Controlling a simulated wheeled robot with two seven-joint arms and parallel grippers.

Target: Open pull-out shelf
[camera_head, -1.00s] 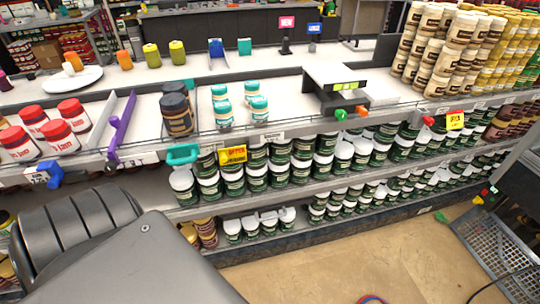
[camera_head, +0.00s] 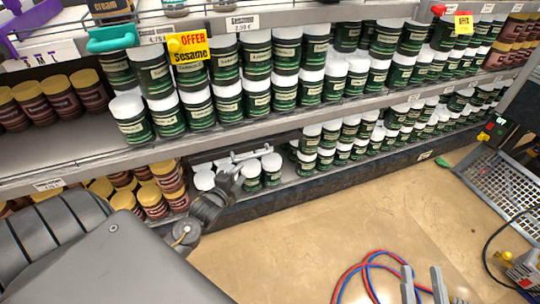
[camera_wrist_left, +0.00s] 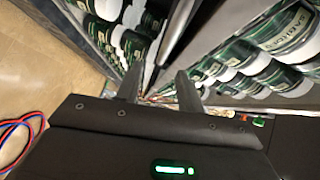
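The pull-out shelf is a low drawer-like section with a dark front rail and a light bar handle (camera_head: 250,154). White-lidded green jars (camera_head: 271,170) stand in it. My left gripper (camera_head: 232,175) is close to the left end of the handle. In the left wrist view its two dark fingers (camera_wrist_left: 159,80) are apart, and a long dark bar (camera_wrist_left: 178,35) runs just ahead of them. I cannot tell whether they touch it. My right gripper (camera_head: 423,283) shows two grey fingers apart at the bottom edge, with nothing between them.
Stocked shelves (camera_head: 300,110) rise above the drawer. Red and blue hoses (camera_head: 365,268) lie on the tan floor (camera_head: 300,240), otherwise clear before the shelf. A grey perforated platform (camera_head: 500,190) stands at right. Brown jars (camera_head: 150,200) stand left of the drawer.

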